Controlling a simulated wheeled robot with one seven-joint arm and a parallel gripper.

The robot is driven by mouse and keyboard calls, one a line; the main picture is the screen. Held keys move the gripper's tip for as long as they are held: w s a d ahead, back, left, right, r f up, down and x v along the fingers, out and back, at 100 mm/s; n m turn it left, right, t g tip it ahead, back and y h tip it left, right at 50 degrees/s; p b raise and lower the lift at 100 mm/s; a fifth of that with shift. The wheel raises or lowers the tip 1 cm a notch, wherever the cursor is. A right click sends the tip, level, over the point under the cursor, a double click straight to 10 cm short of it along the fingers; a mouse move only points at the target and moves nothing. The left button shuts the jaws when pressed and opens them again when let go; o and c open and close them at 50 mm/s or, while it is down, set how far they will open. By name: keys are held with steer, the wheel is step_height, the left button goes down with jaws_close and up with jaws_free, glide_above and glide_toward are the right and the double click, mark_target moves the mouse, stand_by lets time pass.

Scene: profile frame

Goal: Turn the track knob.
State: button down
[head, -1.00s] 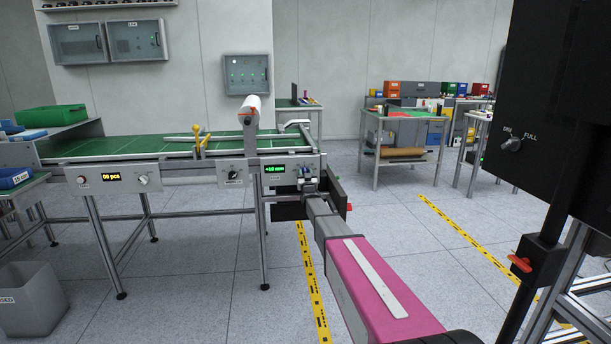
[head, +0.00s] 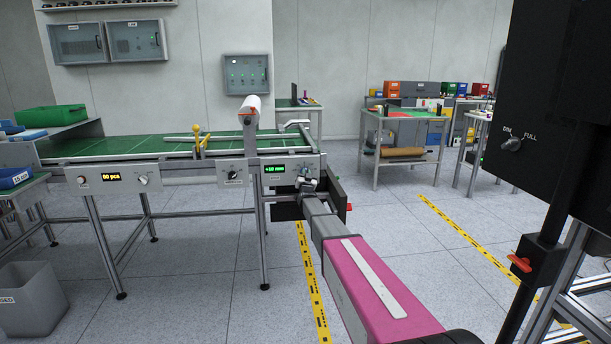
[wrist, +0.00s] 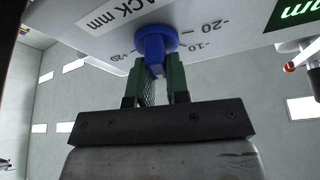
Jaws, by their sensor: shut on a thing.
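The blue track knob (wrist: 155,41) is in the wrist view, on a pale panel lettered "ACK mm" with scale marks around the knob. My gripper (wrist: 158,68) has its two green fingers on either side of the knob's narrow grip and is shut on it. In the head view my gripper (head: 306,185) is at the right end of the conveyor's front panel and hides most of the knob. The small green display (head: 275,168) beside it is lit with a millimetre reading, seemingly +10 mm.
The green conveyor (head: 120,147) stretches left from my gripper. Its front panel carries another black knob (head: 233,174) and a counter display (head: 111,177). A dark box with a dimmer knob (head: 513,144) stands close on the right. The floor between is clear.

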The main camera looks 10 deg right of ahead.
steer(key=m+h, duration=0.1)
steer(key=m, duration=0.2)
steer(key=m+g+h, duration=0.1)
steer(key=m, duration=0.2)
steer(key=shift+f+h, duration=0.1)
steer(key=shift+h, duration=0.3)
steer(key=shift+d+m+g, duration=0.1)
steer(key=shift+m+g, duration=0.2)
steer(key=shift+m, duration=0.1)
steer(key=c, duration=1.1)
jaws_free()
steer(key=shift+s, duration=0.1)
steer(key=v, duration=1)
steer(key=shift+s+f, duration=0.15)
steer(key=shift+s, duration=0.1)
